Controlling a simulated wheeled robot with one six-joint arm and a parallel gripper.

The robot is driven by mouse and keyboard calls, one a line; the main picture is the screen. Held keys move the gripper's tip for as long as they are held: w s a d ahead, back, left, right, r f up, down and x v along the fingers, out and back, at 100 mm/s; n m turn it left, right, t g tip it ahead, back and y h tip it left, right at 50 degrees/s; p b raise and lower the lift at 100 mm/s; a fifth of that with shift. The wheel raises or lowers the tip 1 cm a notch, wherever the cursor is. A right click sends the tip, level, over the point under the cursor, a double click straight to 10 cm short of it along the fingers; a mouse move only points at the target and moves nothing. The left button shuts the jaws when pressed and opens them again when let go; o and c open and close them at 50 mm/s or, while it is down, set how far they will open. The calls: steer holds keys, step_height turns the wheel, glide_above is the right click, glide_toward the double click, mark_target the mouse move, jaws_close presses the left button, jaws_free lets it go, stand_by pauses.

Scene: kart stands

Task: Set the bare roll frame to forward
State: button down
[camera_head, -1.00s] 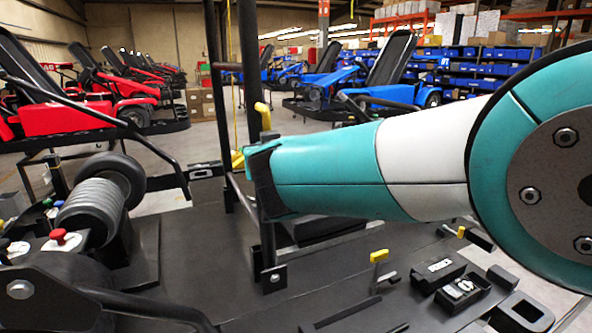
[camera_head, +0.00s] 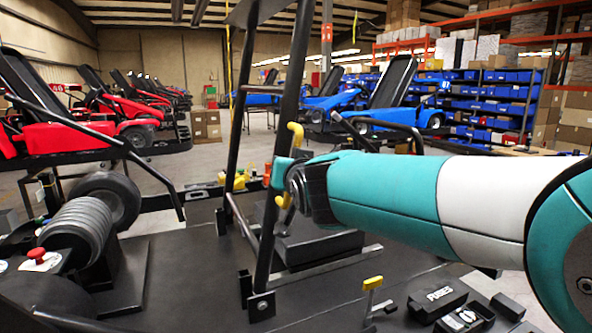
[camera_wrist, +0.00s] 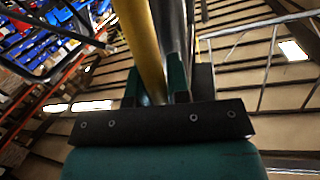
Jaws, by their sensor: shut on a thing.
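The bare roll frame (camera_head: 283,120) is a tall frame of black tubes pivoted at a low bracket on the black kart deck. It leans, with its top toward the right in the head view. A yellow handle (camera_head: 296,133) stands out from its near post. My gripper (camera_head: 287,185) is at that post and shut on the handle. The wrist view shows the yellow handle (camera_wrist: 142,45) running between the fingers of my gripper (camera_wrist: 155,88), with the dark post (camera_wrist: 174,35) close beside it. The fingertips are partly hidden in the head view.
A yellow-topped lever (camera_head: 372,284) and a box marked FUSES (camera_head: 437,298) are on the deck at front right. A ribbed roller (camera_head: 75,225) and red button (camera_head: 37,255) are at left. Red and blue karts stand behind, across open floor.

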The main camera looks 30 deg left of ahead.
steer(key=c, duration=1.1)
jaws_free()
steer(key=shift+w+d+f, duration=0.2)
steer(key=shift+w+d, duration=0.05)
steer(key=shift+w, duration=0.15)
steer(key=shift+s+a+r, duration=0.1)
steer(key=b+v, duration=0.6)
steer(key=v, duration=1.1)
steer(key=shift+s+b, duration=0.25)
steer(key=shift+b, duration=0.05)
